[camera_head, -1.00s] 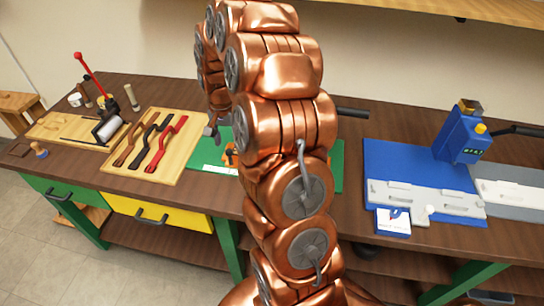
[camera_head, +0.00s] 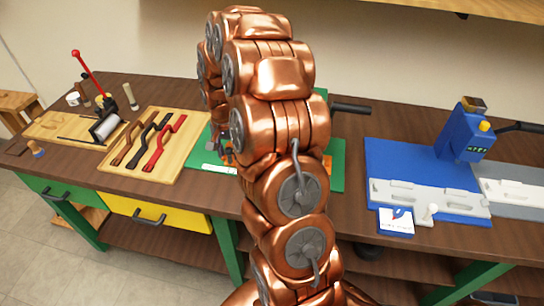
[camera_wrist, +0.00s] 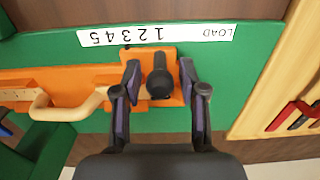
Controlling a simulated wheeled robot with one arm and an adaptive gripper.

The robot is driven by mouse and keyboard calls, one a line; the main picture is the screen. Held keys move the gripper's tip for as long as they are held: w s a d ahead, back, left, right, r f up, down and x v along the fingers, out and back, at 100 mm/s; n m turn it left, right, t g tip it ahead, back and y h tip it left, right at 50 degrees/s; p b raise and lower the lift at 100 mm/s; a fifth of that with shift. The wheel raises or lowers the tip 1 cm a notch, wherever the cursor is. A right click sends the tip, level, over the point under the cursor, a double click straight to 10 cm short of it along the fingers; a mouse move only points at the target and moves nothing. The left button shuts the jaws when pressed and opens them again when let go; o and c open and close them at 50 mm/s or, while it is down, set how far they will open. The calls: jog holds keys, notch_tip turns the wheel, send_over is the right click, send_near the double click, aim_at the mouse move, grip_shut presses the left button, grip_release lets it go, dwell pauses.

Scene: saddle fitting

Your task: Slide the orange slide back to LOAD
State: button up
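The orange slide (camera_wrist: 75,93) lies along the green base (camera_wrist: 230,75) in the wrist view, with a beige handle (camera_wrist: 68,108) on it. A black knob (camera_wrist: 159,82) stands near the slide's right end. My gripper (camera_wrist: 160,72) has one finger on each side of this knob, with a small gap showing on both sides, so it looks open around it. A white strip (camera_wrist: 100,37) reads LOAD and 1 to 5, upside down; the knob is level with the 1, left of LOAD. In the head view my arm hides most of the green base (camera_head: 338,178).
A wooden board (camera_head: 180,155) with several curved handles lies left of the green base. A blue device (camera_head: 465,135) on a blue plate stands at the right. Dark bench top (camera_head: 345,210) is free between the green base and the blue plate.

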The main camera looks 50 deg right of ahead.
jog(key=c, duration=0.6)
jog(key=shift+w+a+b, duration=0.3)
jog(key=shift+w+a, duration=0.1)
jog(key=shift+w, duration=0.35)
